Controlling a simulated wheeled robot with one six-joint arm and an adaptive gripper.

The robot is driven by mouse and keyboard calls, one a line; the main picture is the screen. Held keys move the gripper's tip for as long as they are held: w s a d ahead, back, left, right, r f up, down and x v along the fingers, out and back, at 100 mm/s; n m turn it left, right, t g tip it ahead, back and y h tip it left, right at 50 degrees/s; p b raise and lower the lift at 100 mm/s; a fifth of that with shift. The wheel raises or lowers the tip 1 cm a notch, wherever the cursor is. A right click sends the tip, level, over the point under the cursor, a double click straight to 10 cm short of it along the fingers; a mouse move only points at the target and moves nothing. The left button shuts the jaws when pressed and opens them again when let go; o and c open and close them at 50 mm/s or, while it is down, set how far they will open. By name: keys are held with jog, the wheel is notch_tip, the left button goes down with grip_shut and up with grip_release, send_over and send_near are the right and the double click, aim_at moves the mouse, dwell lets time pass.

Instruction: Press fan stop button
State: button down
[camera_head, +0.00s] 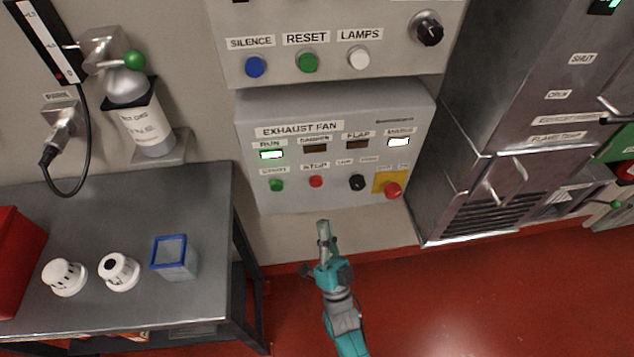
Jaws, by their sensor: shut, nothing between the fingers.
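The exhaust fan panel (340,213) is a grey wall box in the middle of the head view. Its red stop button (316,181) sits under a STOP label, between a green button (277,185) on the left and a black knob (357,182) on the right. The RUN lamp (272,154) is lit green. My gripper (323,224) is shut and empty, pointing up just below the panel's lower edge in the picture. It appears below the stop button and slightly right of it. I cannot tell its distance from the panel.
A red mushroom button (393,190) on a yellow plate is at the panel's right. Above is a panel with blue, green and white buttons (307,62). A grey table (215,215) stands left. A metal cabinet (465,190) stands right. Red floor is open at lower right.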

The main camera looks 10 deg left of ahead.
aim_at(316, 180)
jog(key=w+a, duration=0.2)
jog(key=w, duration=0.6)
jog(key=shift+w+a, duration=0.15)
jog(key=shift+a, duration=0.05)
jog(key=shift+w, duration=0.1)
dwell(1.3)
jog(key=shift+w+a, duration=0.15)
jog(key=shift+w, duration=0.15)
jog(key=shift+w+a, duration=0.2)
jog(key=shift+w, duration=0.45)
dwell(1.1)
jog(key=shift+s, duration=0.1)
jog(key=shift+s+d, duration=0.2)
jog(key=shift+s, duration=0.3)
jog(key=shift+s+d, duration=0.15)
jog(key=shift+s, duration=0.3)
jog(key=shift+s+d, duration=0.2)
jog(key=shift+s, duration=0.6)
jog(key=shift+s+d, duration=0.25)
jog(key=shift+s, duration=0.6)
jog(key=shift+s+d, duration=0.2)
jog(key=shift+s, duration=0.6)
